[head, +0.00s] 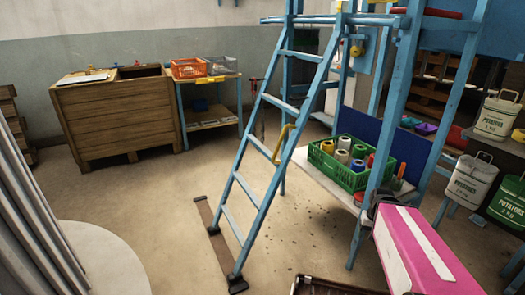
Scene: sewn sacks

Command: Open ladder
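A blue ladder (264,140) with pale rungs stands tilted in the middle of the head view. Its foot is at a dark brown floor bar (218,246). Its upper end reaches a blue crossbar (335,20) of a tall blue frame (396,85) on the right. A yellow handle (283,143) sits on the ladder's right rail, about midway up. I cannot tell how the ladder is joined to the frame. My gripper does not show in this view.
A green crate (352,180) of coloured spools sits on a shelf behind the ladder. A pink block with a white stripe (425,253) is close at lower right. A wooden cabinet (118,112) stands at back left. Potato sacks (470,182) are at right. Floor left of the ladder is clear.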

